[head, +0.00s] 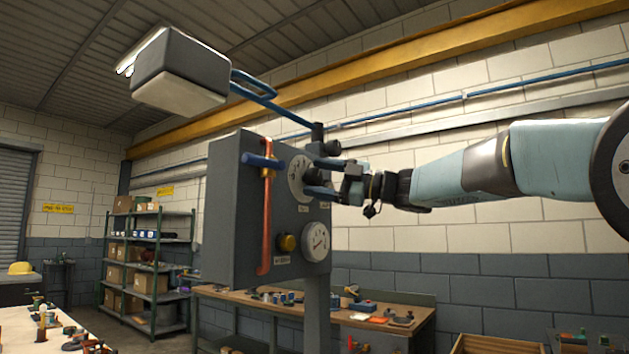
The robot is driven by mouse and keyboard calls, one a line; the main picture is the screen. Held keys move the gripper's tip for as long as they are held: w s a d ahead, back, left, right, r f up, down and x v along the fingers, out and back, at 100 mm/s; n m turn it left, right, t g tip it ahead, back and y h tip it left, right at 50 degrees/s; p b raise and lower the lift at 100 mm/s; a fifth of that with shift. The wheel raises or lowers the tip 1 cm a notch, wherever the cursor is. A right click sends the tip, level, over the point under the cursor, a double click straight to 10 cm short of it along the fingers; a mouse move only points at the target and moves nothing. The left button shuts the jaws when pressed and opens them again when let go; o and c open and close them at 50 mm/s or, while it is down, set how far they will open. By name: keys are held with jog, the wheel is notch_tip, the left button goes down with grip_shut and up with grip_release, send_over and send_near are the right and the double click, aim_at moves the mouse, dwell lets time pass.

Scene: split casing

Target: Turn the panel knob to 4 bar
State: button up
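The control panel (232,225) is a dark grey box on a post in the middle of the head view. On its right-hand face sits a round white dial (297,178) with dark marks. The knob at the dial is small and partly hidden by my fingers, so I cannot read its setting. Below it a white round gauge (316,242) shows a needle too small to read. My gripper (318,177) points left at the dial, its two dark fingers apart, one above the other. They are at the knob's height; I cannot tell whether they touch it.
A copper pipe (267,215) with a blue valve handle (262,161) runs down the panel's front. A brass-yellow button (287,243) sits beside the gauge. A lamp-like grey box (180,72) hangs above on blue tubing. A workbench (380,321) and shelves (150,270) stand behind.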

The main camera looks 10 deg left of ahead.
jog(key=d+f, duration=0.2)
jog(key=d, duration=1.1)
jog(key=shift+s+d+f, duration=0.25)
jog(key=shift+s+f, duration=0.05)
jog(key=shift+f, duration=0.1)
